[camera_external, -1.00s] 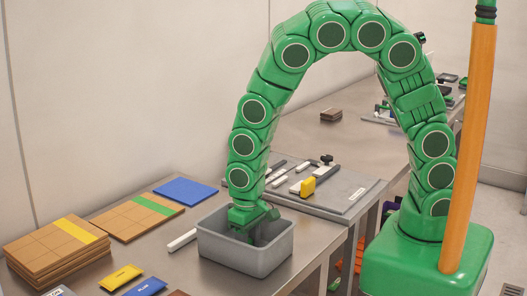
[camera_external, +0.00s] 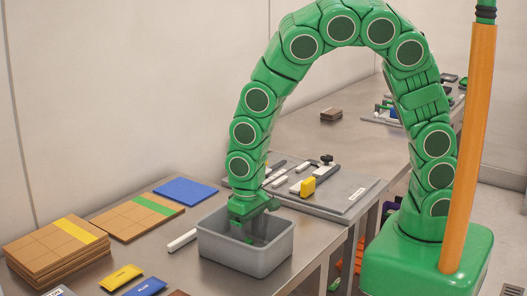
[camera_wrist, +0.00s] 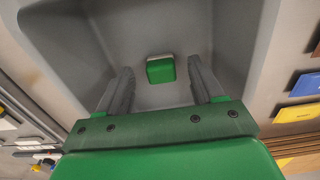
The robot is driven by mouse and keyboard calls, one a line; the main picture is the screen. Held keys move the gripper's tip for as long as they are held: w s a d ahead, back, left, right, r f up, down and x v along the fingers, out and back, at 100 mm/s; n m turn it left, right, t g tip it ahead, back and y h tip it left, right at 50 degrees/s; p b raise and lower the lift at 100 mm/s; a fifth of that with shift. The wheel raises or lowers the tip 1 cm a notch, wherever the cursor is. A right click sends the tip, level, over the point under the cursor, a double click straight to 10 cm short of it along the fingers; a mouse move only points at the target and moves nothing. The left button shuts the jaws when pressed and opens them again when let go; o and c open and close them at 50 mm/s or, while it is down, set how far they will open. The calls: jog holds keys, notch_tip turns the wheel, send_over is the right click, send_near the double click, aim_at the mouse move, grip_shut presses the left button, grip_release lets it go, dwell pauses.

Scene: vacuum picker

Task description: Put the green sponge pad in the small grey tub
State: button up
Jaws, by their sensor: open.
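The small grey tub (camera_external: 245,256) stands on the steel table near its front edge. My gripper (camera_external: 250,228) points down into the top of the tub. A pale edge shows along one side of the pad. The tub's wall hides the pad in the external view.
Left of the tub lie a white bar (camera_external: 182,240), a yellow pad (camera_external: 121,277) and a blue pad (camera_external: 146,287). Brown tile stacks (camera_external: 58,245) and a blue sheet (camera_external: 185,191) lie farther left and back. A grey board (camera_external: 335,188) with a yellow block (camera_external: 308,187) lies behind.

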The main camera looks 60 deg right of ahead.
aim_at(247, 247)
notch_tip(247, 247, up, 9)
jog(key=shift+r, duration=0.2)
dwell(0.3)
dwell(0.5)
jog(key=shift+s+a+r+m+t+y, duration=0.6)
jog(key=shift+s+a+r+y, duration=0.45)
jog(key=shift+s+a+r, duration=2.2)
jog(key=shift+s+a+r+m+t+y, duration=0.4)
jog(key=shift+s+a+r+m+y, duration=1.05)
jog(key=shift+r, duration=3.35)
jog(key=s+d+f+n+g+h, duration=0.1)
jog(key=s+d+n+h, duration=0.1)
jog(key=d, duration=1.2)
jog(key=s+d+f+n+g+h, duration=0.1)
jog(key=s+d+h, duration=0.1)
jog(key=d, duration=1.3)
jog(key=s+d+n+g+h, duration=0.1)
jog(key=s+d, duration=0.5)
jog(key=d, duration=0.1)
jog(key=shift+s+f+g, duration=0.35)
jog(key=shift+s+g, duration=0.05)
jog(key=shift+d, duration=0.1)
